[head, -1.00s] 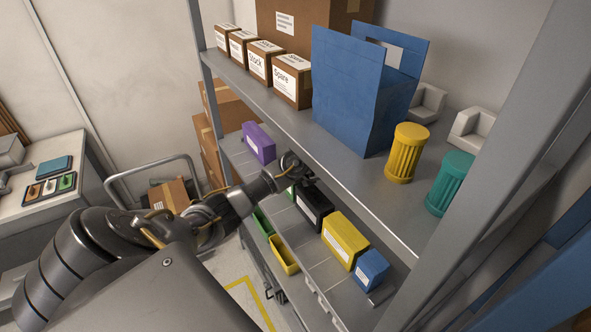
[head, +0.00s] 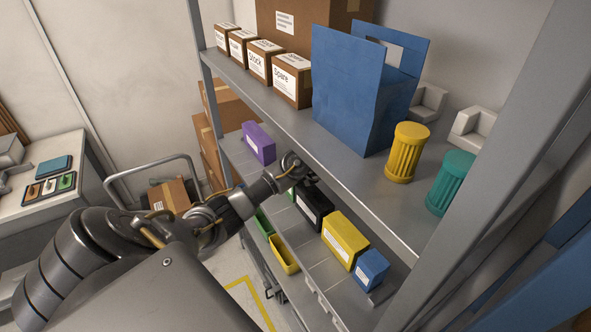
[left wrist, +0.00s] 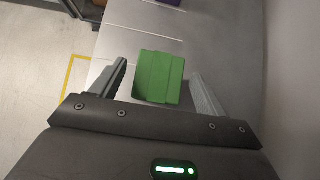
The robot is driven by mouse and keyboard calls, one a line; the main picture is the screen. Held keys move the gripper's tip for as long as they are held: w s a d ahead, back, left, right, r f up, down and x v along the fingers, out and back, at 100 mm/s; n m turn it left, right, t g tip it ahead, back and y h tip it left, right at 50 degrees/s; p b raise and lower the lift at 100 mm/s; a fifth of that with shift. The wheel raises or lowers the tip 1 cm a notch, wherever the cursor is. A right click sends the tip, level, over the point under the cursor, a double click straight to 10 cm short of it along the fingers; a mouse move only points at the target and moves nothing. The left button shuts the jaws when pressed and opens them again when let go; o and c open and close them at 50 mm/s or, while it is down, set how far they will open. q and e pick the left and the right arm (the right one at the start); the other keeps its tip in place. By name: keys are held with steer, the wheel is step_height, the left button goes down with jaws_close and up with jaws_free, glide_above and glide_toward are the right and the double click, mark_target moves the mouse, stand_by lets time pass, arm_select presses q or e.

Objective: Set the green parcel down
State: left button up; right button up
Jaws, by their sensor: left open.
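The green parcel (left wrist: 158,77) rests on the lower shelf, seen in the left wrist view between the two fingers of my left gripper (left wrist: 158,68). The fingers are apart, with a visible gap on each side of the parcel. In the head view my left gripper (head: 308,179) is at the lower shelf, between the purple parcel (head: 259,143) and the black parcel (head: 314,209). There the green parcel is almost wholly hidden behind the gripper and wrist. My right gripper is not in view.
A yellow parcel (head: 345,239) and a blue parcel (head: 371,269) stand on the lower shelf past the black one. The upper shelf (head: 345,163) overhangs closely, bearing boxes, a blue holder (head: 350,100) and ribbed yellow and teal cylinders. Small bins (head: 284,255) sit below.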

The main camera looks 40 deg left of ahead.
arm_select(q)
steer(key=p+v, duration=0.1)
steer(key=v, duration=0.5)
steer(key=shift+s, duration=0.1)
stand_by(0.3)
